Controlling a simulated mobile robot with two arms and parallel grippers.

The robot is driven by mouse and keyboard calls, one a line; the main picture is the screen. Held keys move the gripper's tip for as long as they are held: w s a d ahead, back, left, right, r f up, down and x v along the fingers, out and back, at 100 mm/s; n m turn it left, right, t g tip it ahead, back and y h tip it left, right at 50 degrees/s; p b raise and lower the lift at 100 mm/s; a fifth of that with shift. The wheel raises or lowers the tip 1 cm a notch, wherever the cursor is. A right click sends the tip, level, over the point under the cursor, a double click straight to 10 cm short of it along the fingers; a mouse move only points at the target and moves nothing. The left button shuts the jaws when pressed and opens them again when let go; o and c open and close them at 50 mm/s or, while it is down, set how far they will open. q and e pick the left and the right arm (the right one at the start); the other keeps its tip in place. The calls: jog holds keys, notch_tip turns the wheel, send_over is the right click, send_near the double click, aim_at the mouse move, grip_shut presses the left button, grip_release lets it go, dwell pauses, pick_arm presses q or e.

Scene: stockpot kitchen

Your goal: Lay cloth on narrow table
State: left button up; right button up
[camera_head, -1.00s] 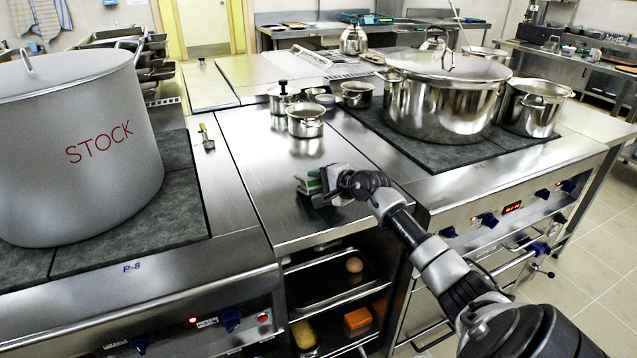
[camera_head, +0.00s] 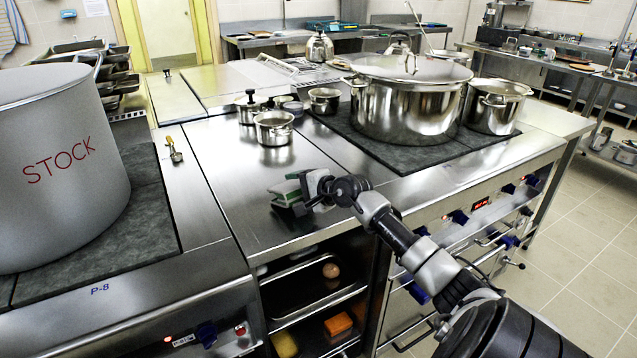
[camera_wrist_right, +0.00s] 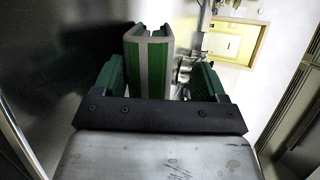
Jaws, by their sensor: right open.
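My right gripper (camera_head: 288,194) is low over the steel top of the narrow counter (camera_head: 222,170) between the two stoves, near its front right part. In the right wrist view a green folded piece with grey edges, seemingly the cloth (camera_wrist_right: 148,62), stands upright between the two green-padded fingers (camera_wrist_right: 158,82). The fingers are open, with a gap on the right side of the piece; contact on the left is hard to tell. In the head view this piece is small and mixes with the green fingers. My left gripper is not in view.
A big pot marked STOCK (camera_head: 62,165) stands on the left stove. Small pots (camera_head: 273,128) stand at the counter's back, and a large lidded pot (camera_head: 408,100) on the right stove. A shelf below holds a tray (camera_head: 312,285). The counter's middle is clear.

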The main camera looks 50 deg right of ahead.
jog(key=v, duration=0.9)
jog(key=shift+b, duration=0.4)
